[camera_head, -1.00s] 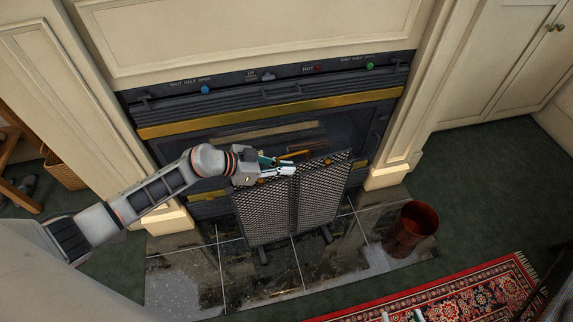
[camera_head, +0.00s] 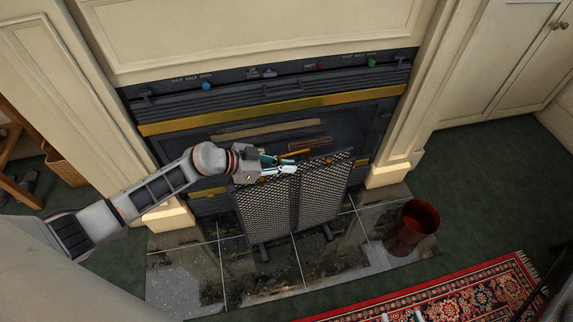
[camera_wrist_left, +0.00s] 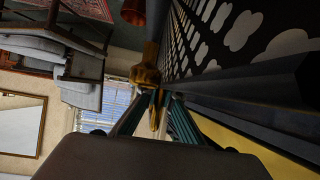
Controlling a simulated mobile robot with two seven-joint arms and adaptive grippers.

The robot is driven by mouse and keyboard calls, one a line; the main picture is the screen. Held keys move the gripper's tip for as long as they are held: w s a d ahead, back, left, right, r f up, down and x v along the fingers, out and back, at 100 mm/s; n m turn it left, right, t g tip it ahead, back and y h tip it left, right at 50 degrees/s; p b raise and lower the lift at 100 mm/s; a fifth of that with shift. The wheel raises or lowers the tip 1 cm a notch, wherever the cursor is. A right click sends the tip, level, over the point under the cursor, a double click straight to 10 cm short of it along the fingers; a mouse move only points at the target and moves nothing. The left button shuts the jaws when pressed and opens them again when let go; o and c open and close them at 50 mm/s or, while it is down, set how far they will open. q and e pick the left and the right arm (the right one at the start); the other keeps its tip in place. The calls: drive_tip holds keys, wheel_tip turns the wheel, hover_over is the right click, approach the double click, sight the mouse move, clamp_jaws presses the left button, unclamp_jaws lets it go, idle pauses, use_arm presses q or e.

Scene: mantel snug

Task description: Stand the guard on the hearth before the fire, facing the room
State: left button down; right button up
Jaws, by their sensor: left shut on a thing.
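The guard (camera_head: 322,195) is a dark mesh screen with folded panels, brass fittings and dark feet. It is upright in front of the fire opening (camera_head: 350,125), over the tiled hearth (camera_head: 240,285). Its feet appear at the tiles; I cannot tell whether they bear on them. My left gripper (camera_head: 284,163) is shut on the guard's brass handle at the top. In the left wrist view the brass handle (camera_wrist_left: 151,78) lies between the fingers, with the mesh (camera_wrist_left: 215,35) beside it. My right gripper (camera_head: 401,316) shows only as two separated pale tips at the bottom edge, empty.
A copper-coloured bucket (camera_head: 411,228) stands on the hearth's right end, apart from the guard. A red patterned rug (camera_head: 470,296) lies in front at the right. Pale surround pillars (camera_head: 392,172) flank the fire. The hearth's front left is clear.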

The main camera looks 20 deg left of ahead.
use_arm(q)
drive_tip(key=shift+w+r, duration=0.3)
drive_tip(key=shift+r, duration=0.15)
drive_tip(key=c, duration=2.1)
unclamp_jaws()
drive_tip(key=shift+c, duration=0.2)
drive_tip(key=shift+s+a+f, duration=0.1)
drive_tip(key=shift+s+f, duration=0.35)
drive_tip(key=shift+f, duration=0.25)
drive_tip(key=shift+s+a+r, duration=0.1)
drive_tip(key=shift+a+r, duration=0.05)
drive_tip(key=shift+a, duration=0.05)
drive_tip(key=v, duration=1)
drive_tip(key=shift+d+r, duration=0.1)
drive_tip(key=shift+r, duration=0.15)
drive_tip(key=shift+s+a+r, duration=0.2)
drive_tip(key=shift+a+r, duration=0.15)
drive_tip(key=shift+a, duration=0.05)
drive_tip(key=shift+r, duration=0.15)
